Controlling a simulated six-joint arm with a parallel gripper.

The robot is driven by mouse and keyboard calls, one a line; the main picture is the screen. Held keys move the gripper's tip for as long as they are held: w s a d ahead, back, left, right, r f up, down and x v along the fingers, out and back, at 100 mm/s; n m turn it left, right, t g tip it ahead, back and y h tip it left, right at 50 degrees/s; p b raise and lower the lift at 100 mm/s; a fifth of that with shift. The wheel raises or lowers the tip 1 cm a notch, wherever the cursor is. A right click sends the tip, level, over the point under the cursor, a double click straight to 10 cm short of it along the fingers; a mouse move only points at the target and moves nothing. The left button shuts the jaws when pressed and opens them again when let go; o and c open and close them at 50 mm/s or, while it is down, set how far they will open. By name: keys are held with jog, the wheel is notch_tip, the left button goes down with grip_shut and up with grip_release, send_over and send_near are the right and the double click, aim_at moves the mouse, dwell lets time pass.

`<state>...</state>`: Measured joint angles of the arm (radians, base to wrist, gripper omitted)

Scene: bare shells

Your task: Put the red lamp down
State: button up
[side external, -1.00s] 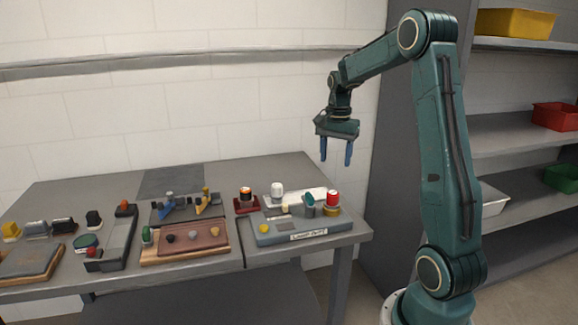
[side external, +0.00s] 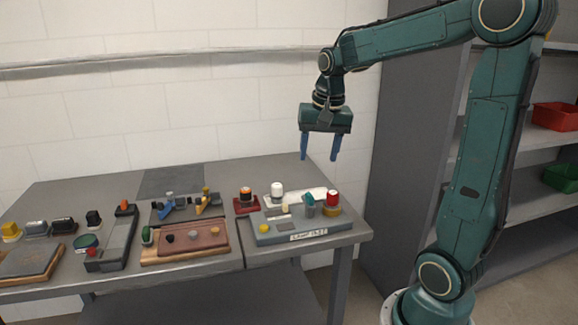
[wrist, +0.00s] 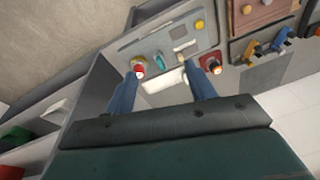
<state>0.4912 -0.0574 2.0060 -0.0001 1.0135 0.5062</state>
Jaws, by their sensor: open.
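The red lamp (side external: 332,198), a red dome with a white band, stands upright on a yellow round base (side external: 331,211) at the right end of the grey labelled panel (side external: 290,236). In the wrist view, its red and white top (wrist: 139,68) shows beside the left fingertip, partly hidden by it. My gripper (side external: 319,159) is open and empty. It hangs above the panel with its blue fingers pointing down, clear of the lamp. In the wrist view, my gripper (wrist: 162,77) spans the panel's near edge.
A teal and grey piece (side external: 310,206) stands just left of the lamp. A white-capped part (side external: 277,188) and a red-based part with an orange top (side external: 246,196) are further left. Several other panels fill the left of the table (side external: 120,185). Shelves (side external: 540,130) stand behind at right.

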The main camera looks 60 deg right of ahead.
jog(key=s+a+n+t+y, duration=0.1)
jog(key=s+a+n+t, duration=0.2)
jog(key=s+a+n, duration=0.8)
jog(key=s+a, duration=0.1)
jog(key=a, duration=0.4)
jog(key=shift+s+a+t, duration=0.15)
jog(key=shift+s+t, duration=0.2)
jog(key=shift+t, duration=0.05)
jog(key=shift+o, duration=0.6)
jog(key=shift+r, duration=0.15)
